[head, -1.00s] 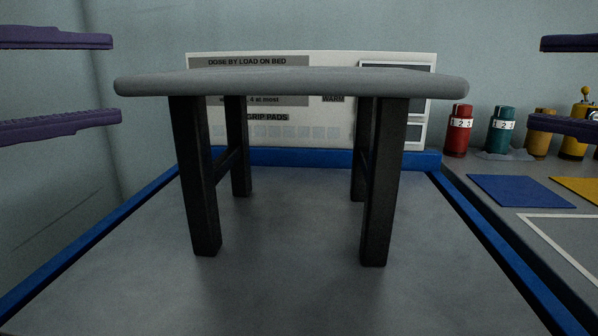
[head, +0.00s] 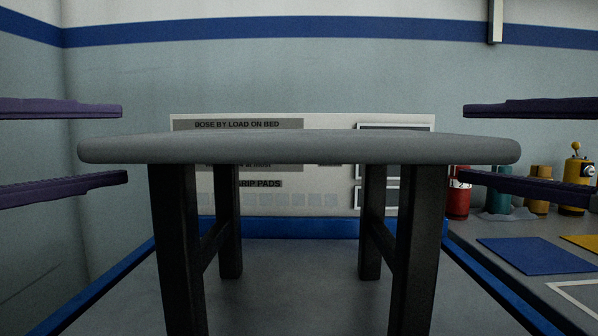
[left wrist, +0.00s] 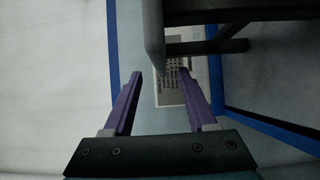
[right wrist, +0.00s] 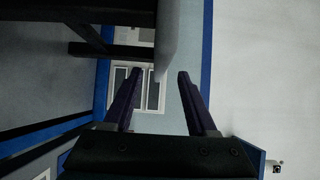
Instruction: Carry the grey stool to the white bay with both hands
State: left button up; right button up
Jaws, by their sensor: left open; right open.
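The grey stool stands upright, its grey seat (head: 300,149) nearly edge-on in the head view, on dark legs (head: 415,250). My left gripper (head: 124,144) is open at the seat's left edge, one finger above seat level and one below. My right gripper (head: 460,142) is open likewise at the right edge. The seat edge shows between the fingertips in the left wrist view (left wrist: 153,45) and the right wrist view (right wrist: 168,45), with gaps to the fingers. A white outline (head: 556,288), perhaps the white bay, is partly visible at the right; the rest is cut off.
The stool is on a grey bed (head: 290,290) with a blue rim (head: 285,227). A lettered panel (head: 345,123) stands behind. On the right surface are a blue square (head: 535,256), a red bottle (head: 459,203), a teal bottle (head: 500,203) and yellow containers (head: 573,190).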

pick_arm(q)
jog(key=x, duration=0.7)
jog(key=shift+w, duration=0.1)
pick_arm(e)
jog(key=x, duration=0.7)
pick_arm(q)
jog(key=shift+f, duration=0.1)
grip_shut()
pick_arm(e)
grip_shut()
